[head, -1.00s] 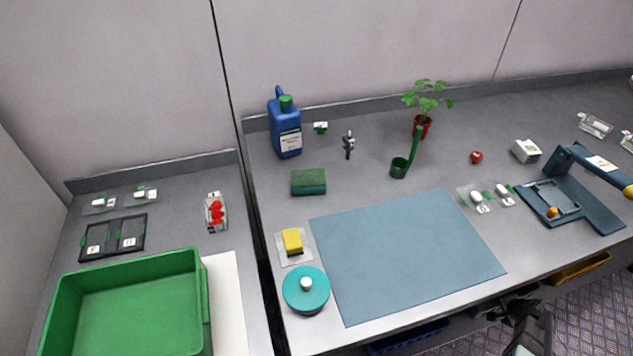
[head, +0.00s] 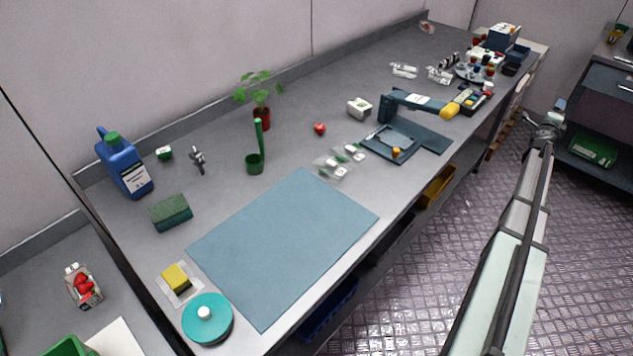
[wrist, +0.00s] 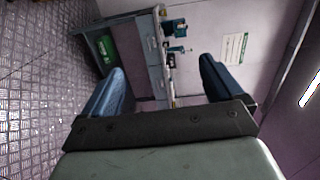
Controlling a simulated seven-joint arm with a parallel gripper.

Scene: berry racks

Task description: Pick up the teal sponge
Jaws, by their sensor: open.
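The teal sponge (head: 170,213) is a dark green-teal block lying flat on the grey bench in the head view, left of the blue-grey mat and in front of the blue jug. My gripper (wrist: 163,86) is open and empty in the wrist view, its two blue fingers well apart. My arm reaches out over the floor on the right of the head view, far from the sponge. The wrist view shows floor, wall and distant furniture, and no sponge.
A blue jug (head: 124,167) stands behind the sponge. A yellow sponge (head: 175,277) on a small tray and a round teal lidded pot (head: 208,319) are in front. The mat (head: 285,245) is bare. A green ladle (head: 255,155) and potted plant (head: 261,116) stand further right.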

